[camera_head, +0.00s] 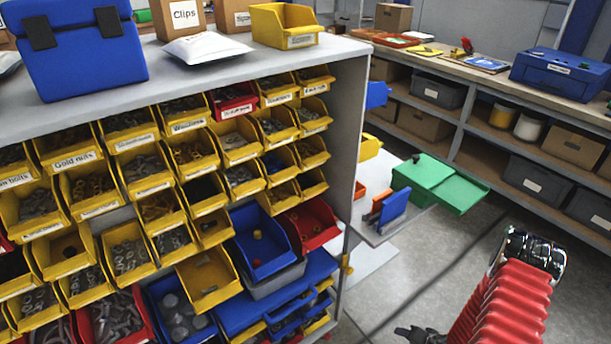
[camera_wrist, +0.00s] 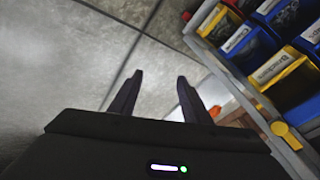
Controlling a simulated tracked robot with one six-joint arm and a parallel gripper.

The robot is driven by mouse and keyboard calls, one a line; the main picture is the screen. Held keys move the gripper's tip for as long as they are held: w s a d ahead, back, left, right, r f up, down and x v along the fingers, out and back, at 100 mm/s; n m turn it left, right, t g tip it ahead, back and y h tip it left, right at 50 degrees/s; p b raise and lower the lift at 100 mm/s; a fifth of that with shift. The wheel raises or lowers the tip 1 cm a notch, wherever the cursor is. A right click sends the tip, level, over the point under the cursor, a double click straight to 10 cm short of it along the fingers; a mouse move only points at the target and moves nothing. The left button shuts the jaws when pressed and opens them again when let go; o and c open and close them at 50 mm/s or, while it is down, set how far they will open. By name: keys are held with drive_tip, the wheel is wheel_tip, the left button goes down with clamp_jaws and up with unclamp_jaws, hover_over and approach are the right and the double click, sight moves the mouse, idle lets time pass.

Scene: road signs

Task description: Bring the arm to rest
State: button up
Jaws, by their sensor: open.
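My gripper (camera_wrist: 160,76) shows in the wrist view with its two dark fingers apart and nothing between them. It hangs over bare grey floor, with bins off to the right. In the head view my arm (camera_head: 510,300) rises at the lower right with its red ribbed sleeve and dark shiny joint. A dark part at the bottom edge (camera_head: 420,335) looks like my gripper, mostly cut off by the frame.
A shelf rack (camera_head: 345,130) of yellow, red and blue bins fills the left. A green box (camera_head: 422,174) stands on a low ledge beside it. A long bench (camera_head: 480,75) with crates runs along the right. Open floor (camera_head: 400,285) lies between.

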drive_tip(key=s+d+r+n+g+h, duration=0.1)
drive_tip(key=s+d+r+g+h, duration=0.15)
drive_tip(key=r, duration=1.05)
drive_tip(key=s+d+r+n+g+h, duration=0.1)
drive_tip(key=s+r+n+g+h, duration=0.15)
drive_tip(key=r, duration=0.95)
drive_tip(key=s+a+r+n+t+y, duration=0.1)
drive_tip(key=s+a+r, duration=0.3)
drive_tip(key=a+r, duration=0.3)
drive_tip(key=s+a+r+t, duration=0.1)
drive_tip(key=s+a+r, duration=0.3)
drive_tip(key=r, duration=1.2)
drive_tip(key=s+a+r+n+t+y, duration=0.1)
drive_tip(key=s+a+r, duration=0.4)
drive_tip(key=a+r, duration=0.7)
drive_tip(key=shift+n+t+y, duration=0.3)
drive_tip(key=shift+n+t, duration=0.05)
drive_tip(key=shift+t, duration=0.15)
drive_tip(key=shift+s, duration=0.15)
